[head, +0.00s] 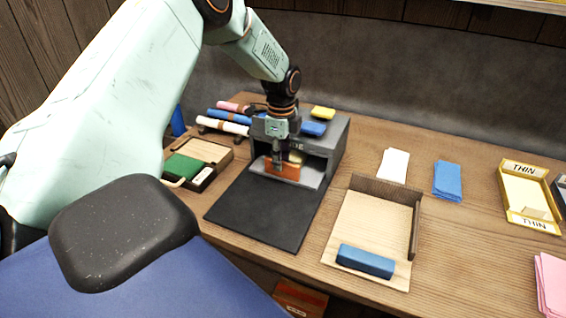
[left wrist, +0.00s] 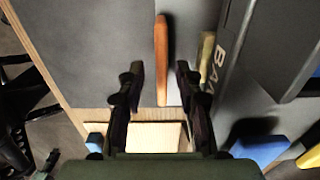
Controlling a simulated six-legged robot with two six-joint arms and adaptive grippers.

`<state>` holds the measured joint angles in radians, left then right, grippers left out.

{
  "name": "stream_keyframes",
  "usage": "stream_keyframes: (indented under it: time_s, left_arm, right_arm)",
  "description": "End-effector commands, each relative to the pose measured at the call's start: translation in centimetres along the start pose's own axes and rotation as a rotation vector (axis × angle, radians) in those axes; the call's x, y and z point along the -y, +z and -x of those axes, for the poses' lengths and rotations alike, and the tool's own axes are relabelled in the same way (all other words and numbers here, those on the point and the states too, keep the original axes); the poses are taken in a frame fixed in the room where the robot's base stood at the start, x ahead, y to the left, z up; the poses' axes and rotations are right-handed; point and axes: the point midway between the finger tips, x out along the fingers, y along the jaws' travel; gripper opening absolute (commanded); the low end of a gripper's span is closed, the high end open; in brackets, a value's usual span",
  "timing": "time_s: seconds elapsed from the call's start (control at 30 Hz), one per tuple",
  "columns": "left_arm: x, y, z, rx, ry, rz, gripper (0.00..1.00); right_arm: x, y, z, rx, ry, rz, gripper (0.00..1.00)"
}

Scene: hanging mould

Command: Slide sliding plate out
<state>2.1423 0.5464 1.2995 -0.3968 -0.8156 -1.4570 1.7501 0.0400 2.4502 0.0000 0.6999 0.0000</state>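A dark grey box (head: 335,140) with an open front stands at the back of the table. A lighter grey plate (head: 310,176) shows at its opening. An orange-brown bar (head: 284,170) stands on edge at the opening; it also shows in the left wrist view (left wrist: 161,50). My left gripper (head: 278,160) is down at the bar. In the left wrist view the fingers (left wrist: 160,72) are open, one on each side of the bar, with a gap on both sides. Part of the plate is hidden behind the gripper. My right gripper is not in view.
A flat black mat (head: 265,210) lies before the box. A wooden tray (head: 365,225) with a blue block (head: 366,261) is to its right. A green pad in a wooden holder (head: 184,167) and several rolls (head: 222,126) are left. White cards (head: 394,165) and blue cards (head: 447,180) lie right.

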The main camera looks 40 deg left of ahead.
Motion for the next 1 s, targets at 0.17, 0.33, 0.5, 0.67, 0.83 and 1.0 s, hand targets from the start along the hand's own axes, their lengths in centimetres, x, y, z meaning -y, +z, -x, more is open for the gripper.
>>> stream_keyframes:
  time_s: [0.17,0.33,0.5,0.67,0.83,1.0]
  left_arm:
    - [0.1,-0.1,-1.6,0.001,-0.001,0.001,0.35]
    - [0.3,-0.2,-1.9,0.0,-0.001,0.0,0.35]
    - [0.4,-0.2,-1.9,0.0,-0.002,0.0,0.33]
    - [0.4,-0.2,-1.9,0.0,-0.002,0.0,0.2]
    - [0.4,-0.2,-1.9,0.0,-0.002,0.001,0.05]
    - [0.4,-0.2,-1.8,0.0,-0.002,0.001,0.0]
  right_arm:
    - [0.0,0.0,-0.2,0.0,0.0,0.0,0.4]
    - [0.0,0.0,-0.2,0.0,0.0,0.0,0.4]
    - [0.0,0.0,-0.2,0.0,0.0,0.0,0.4]
    - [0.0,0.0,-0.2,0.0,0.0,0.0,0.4]
    - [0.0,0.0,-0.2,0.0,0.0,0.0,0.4]
    - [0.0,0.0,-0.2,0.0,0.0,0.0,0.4]
